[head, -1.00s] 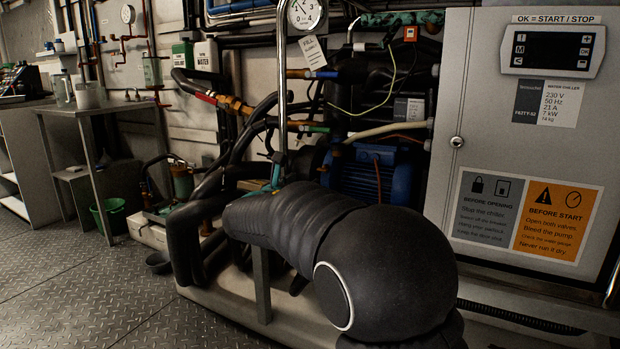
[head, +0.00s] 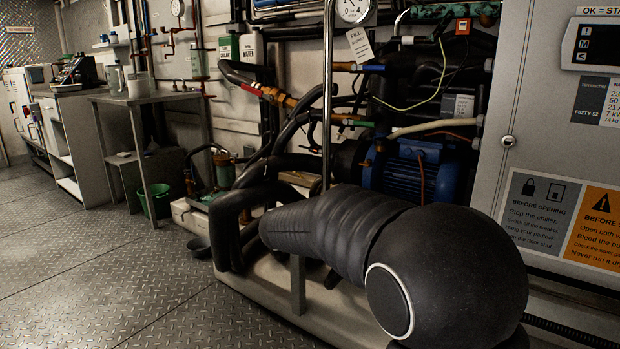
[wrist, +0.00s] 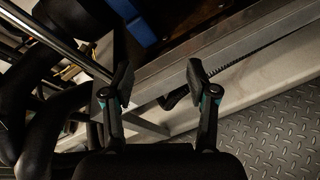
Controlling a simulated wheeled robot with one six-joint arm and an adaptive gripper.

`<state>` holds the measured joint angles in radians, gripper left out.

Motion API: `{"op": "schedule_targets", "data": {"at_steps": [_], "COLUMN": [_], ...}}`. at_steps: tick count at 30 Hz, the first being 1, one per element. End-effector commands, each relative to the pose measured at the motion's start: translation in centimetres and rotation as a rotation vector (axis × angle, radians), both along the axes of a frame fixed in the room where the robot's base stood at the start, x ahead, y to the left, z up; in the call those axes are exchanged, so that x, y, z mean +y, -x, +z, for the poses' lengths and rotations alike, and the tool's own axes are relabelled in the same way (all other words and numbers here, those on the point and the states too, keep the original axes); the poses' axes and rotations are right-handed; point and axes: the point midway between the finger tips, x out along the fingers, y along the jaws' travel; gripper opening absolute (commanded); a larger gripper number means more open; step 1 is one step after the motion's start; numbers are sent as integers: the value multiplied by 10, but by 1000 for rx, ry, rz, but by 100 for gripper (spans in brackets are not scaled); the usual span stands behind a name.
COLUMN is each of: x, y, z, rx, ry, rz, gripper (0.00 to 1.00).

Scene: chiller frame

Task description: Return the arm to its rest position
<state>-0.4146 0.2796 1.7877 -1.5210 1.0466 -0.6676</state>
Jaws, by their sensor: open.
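My arm, dark and bulky, fills the lower right of the head view and hides part of the chiller frame (head: 298,285). My gripper (wrist: 160,85) shows in the wrist view with its two fingers apart and nothing between them. It is above the frame's metal rail and light base edge. In the head view the gripper itself is hidden behind my arm.
The chiller cabinet door (head: 545,130) stands at the right. Black hoses (head: 240,205) and a blue motor (head: 415,172) lie close behind my arm. A metal table (head: 140,98) with a green bucket (head: 155,200) under it stands at the left. The plate floor (head: 110,270) is clear.

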Motion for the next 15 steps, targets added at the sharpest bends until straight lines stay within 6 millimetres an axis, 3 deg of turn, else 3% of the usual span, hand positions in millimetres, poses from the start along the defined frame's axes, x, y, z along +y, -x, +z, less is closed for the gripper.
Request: {"op": "schedule_targets", "data": {"at_steps": [3,6,15], "x": [-13,-26,-49], "y": [38,77,206], "z": [-32,-49,-64], "rx": [10,5,-71], "ry": [-240,-446,-1024], "rz": [-123,-256,-727], "gripper": [58,58,58]}}
